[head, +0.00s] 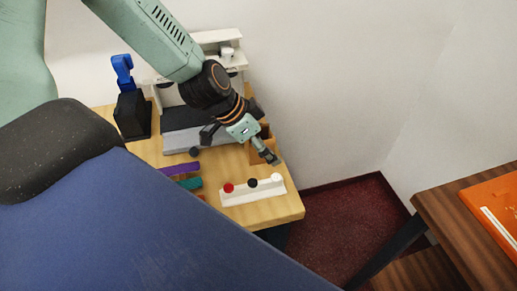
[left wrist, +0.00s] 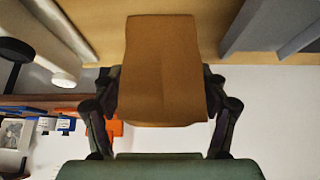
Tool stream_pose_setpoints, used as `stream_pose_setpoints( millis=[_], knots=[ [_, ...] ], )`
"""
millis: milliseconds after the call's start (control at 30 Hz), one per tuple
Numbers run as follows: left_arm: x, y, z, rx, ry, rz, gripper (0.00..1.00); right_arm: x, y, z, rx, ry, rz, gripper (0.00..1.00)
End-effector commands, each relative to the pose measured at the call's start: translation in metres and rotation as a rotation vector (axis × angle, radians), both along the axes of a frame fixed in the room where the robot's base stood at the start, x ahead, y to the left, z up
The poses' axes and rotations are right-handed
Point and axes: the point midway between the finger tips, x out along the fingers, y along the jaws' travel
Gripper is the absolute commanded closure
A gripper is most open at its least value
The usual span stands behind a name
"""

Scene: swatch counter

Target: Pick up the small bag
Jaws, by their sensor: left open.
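The small bag is brown (head: 267,131) and stands on the wooden counter, partly hidden by my left gripper in the head view. In the left wrist view the bag (left wrist: 162,70) fills the middle, upright, with a flat tan face. My left gripper (head: 262,148) is open over the bag. In the left wrist view its two dark fingers (left wrist: 161,95) stand on either side of the bag; I cannot tell whether they touch it. My right gripper is not in view.
A white block with red, black and white knobs (head: 240,194) lies near the counter's front edge (head: 290,214). Purple (head: 181,169) and teal (head: 189,183) swatches lie left of it. A grey unit (head: 180,143) and a black holder (head: 132,117) stand behind. An orange tray (head: 500,205) is far right.

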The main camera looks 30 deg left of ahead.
Motion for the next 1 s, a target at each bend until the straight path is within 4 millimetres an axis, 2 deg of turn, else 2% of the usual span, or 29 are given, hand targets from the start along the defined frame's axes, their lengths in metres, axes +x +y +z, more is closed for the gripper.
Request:
stream_pose_setpoints(
  millis=[133, 600, 1000],
  knots=[
    [0.0001, 0.0000, 0.0006, 0.000, 0.000, 0.000, 0.28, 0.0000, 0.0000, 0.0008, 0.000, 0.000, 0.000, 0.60],
    [0.0001, 0.0002, 0.0005, 0.000, 0.000, 0.000, 0.66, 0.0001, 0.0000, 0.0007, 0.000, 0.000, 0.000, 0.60],
    [0.0001, 0.0002, 0.0046, 0.001, -0.001, 0.001, 0.66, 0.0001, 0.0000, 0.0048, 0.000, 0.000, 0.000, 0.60]
  ],
)
